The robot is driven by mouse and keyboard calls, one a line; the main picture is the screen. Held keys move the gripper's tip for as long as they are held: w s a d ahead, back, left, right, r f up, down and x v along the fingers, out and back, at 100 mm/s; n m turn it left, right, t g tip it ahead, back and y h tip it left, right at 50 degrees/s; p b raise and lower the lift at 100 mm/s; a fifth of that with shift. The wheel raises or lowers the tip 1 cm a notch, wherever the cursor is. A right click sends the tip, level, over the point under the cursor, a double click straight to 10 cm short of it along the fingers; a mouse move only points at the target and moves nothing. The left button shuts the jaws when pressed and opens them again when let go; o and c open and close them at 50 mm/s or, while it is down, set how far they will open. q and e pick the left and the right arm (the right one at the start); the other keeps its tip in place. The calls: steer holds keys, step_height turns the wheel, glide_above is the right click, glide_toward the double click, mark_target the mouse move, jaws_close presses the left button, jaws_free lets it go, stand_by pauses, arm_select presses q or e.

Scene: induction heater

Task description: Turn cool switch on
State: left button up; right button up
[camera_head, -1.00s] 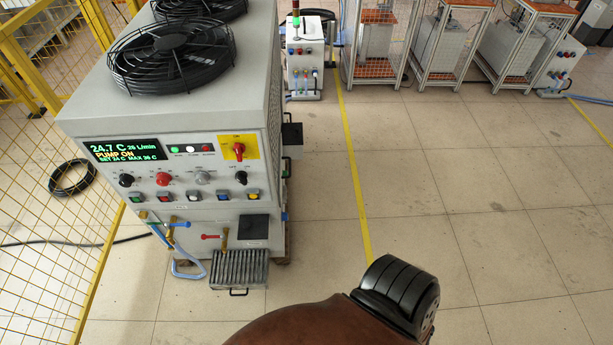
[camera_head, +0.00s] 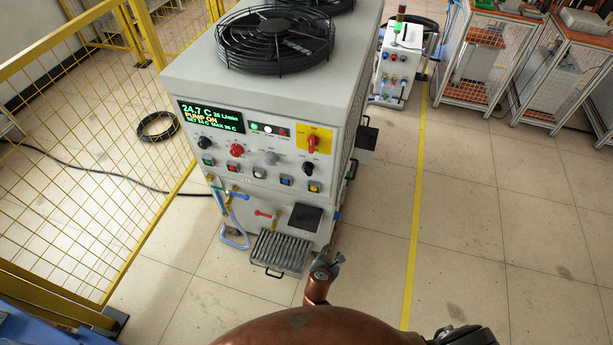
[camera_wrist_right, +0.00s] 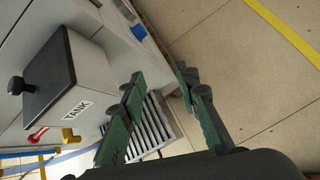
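The grey chiller cabinet (camera_head: 290,95) stands left of centre in the head view. Its display (camera_head: 210,115) reads 24.7 C, 26 L/min, PUMP ON. Its front carries a red rotary switch on a yellow plate (camera_head: 312,141), a black knob (camera_head: 204,143), a red knob (camera_head: 236,151), a grey knob (camera_head: 271,158), a black handled switch (camera_head: 308,168) and a row of coloured buttons (camera_head: 259,172). The labels are too small to tell which is the cool switch. My right gripper (camera_head: 325,266) is below the panel at right; the wrist view shows its fingers (camera_wrist_right: 161,82) apart and empty. My left gripper is out of view.
A black lid marked TANK (camera_wrist_right: 62,70) and a grille tray (camera_head: 283,254) sit low on the cabinet. Hose fittings (camera_head: 235,195) stick out at its lower left. Yellow mesh fencing (camera_head: 90,150) closes the left side.

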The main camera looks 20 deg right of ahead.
steer(key=w+a+r+n+t+h, duration=0.1)
steer(key=w+a+r+n+t, duration=0.2)
steer(key=r, duration=0.6)
steer(key=w+a+r+n+h, duration=0.1)
steer(key=w+r+n, duration=0.1)
steer(key=w+r, duration=0.45)
steer(key=n+t+h, duration=0.2)
steer(key=n+t, duration=0.2)
steer(key=n, duration=0.2)
glide_toward(307, 173)
steer(key=w, duration=0.1)
steer(key=x, duration=0.7)
steer(key=shift+w+d+f+b, duration=0.1)
steer(key=shift+w+d+b, duration=0.1)
steer(key=shift+d+b, duration=0.15)
jaws_close()
